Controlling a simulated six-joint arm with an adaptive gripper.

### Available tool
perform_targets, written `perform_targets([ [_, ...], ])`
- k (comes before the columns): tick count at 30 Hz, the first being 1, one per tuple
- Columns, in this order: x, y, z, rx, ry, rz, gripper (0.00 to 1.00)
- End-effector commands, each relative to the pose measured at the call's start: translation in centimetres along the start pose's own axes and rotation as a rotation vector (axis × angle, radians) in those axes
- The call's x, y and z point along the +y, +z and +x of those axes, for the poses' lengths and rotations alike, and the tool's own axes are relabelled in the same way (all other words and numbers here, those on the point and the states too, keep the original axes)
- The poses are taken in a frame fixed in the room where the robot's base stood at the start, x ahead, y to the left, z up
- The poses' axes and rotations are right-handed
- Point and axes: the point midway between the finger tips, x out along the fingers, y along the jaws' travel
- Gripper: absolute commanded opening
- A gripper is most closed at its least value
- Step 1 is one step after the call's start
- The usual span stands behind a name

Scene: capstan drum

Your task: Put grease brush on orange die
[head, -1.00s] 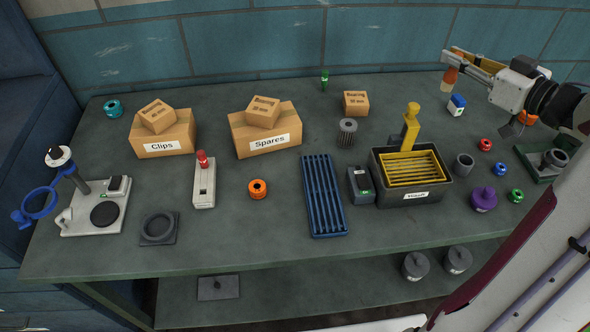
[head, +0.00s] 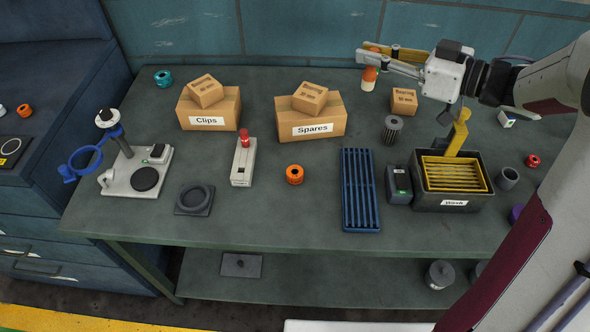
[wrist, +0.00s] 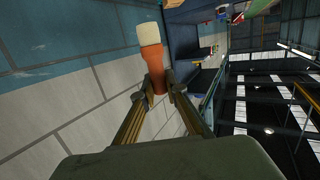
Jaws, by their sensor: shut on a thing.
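My gripper (head: 367,52) is shut on the grease brush (head: 369,77), high over the back of the bench. The brush has an orange-brown handle and a cream end. In the head view it hangs with the cream end down. In the wrist view, the brush (wrist: 152,58) stands between the fingertips, cream end away from the gripper. An orange die (head: 294,174), a ring with a dark hole, lies flat on the bench, well left of and nearer than my gripper. A similar orange ring (head: 24,110) sits on the blue cabinet at far left.
The Spares box (head: 322,128) and Clips box (head: 208,115) stand behind the die. A switch box with a red knob (head: 243,162) is left of it, and a blue slotted tray (head: 359,190) right. A yellow-grated bin (head: 452,185) is farther right. Bench around the die is clear.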

Motion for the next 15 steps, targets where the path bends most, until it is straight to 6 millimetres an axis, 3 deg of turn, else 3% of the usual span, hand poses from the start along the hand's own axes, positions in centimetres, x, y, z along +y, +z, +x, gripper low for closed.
perform_targets([
  [6, -4.8, -0.7, 4.1, 0.001, -0.133, -0.019, 0.00],
  [15, -10.3, -1.2, 7.8, 0.002, -0.277, -0.039, 0.00],
])
